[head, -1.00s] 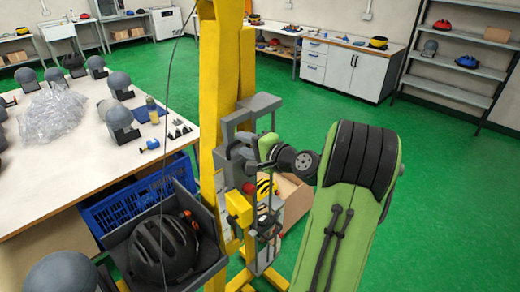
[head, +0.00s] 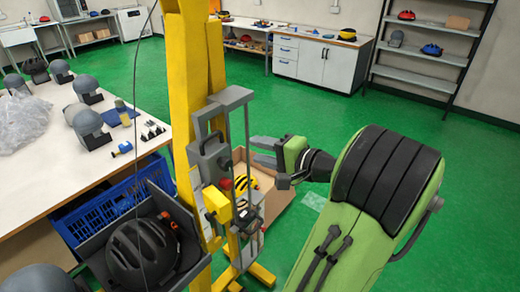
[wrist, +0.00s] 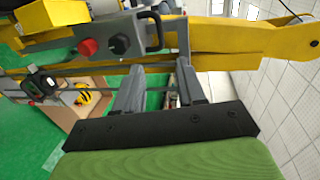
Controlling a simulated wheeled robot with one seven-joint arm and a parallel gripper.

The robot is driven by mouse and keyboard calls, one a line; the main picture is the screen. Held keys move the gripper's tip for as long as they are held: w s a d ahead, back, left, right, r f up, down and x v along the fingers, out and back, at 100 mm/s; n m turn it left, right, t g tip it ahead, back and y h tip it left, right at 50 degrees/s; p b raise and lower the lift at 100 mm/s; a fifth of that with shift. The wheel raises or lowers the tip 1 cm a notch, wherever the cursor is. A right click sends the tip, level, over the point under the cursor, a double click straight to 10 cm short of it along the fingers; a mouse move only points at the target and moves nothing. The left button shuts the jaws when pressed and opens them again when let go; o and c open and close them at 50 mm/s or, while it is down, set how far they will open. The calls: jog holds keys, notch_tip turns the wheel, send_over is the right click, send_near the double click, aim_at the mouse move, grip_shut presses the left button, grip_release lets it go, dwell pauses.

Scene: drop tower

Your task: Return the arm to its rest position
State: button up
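My green arm (head: 345,235) reaches up from the lower right in the head view and bends at a dark joint. My gripper (head: 258,150) points left, just right of the grey carriage (head: 212,158) on the yellow drop tower (head: 190,95). In the wrist view my gripper (wrist: 160,80) has its two grey fingers apart with nothing held between them. The carriage's grey handle frame (wrist: 155,25) with a red knob is close beyond the fingers. I cannot tell whether a finger touches it.
A cardboard box (head: 285,190) with a yellow helmet (head: 255,182) stands behind the tower. A black helmet (head: 142,250) lies in a dark tray at lower left. The white table (head: 60,150) holds grey headforms. Green floor (head: 340,110) is clear behind my arm.

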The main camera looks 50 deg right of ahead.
jog(key=w+a+f+n+g+y, duration=0.1)
jog(key=w+a+f+n+g, duration=0.25)
jog(key=a, duration=0.65)
jog(key=w+a+f+n+g+y, duration=0.1)
jog(key=a+f+n+g+y, duration=0.1)
jog(key=a+n+g, duration=0.6)
jog(key=s+a+n+h, duration=0.1)
jog(key=s+a+n, duration=0.2)
jog(key=s, duration=0.3)
jog(key=s+a+n+t+h, duration=0.1)
jog(key=s+a+n+h, duration=0.1)
jog(key=s+a, duration=0.3)
jog(key=shift+s+r+n, duration=0.15)
jog(key=shift+s+n, duration=0.4)
jog(key=shift+s, duration=0.65)
jog(key=shift+o, duration=0.2)
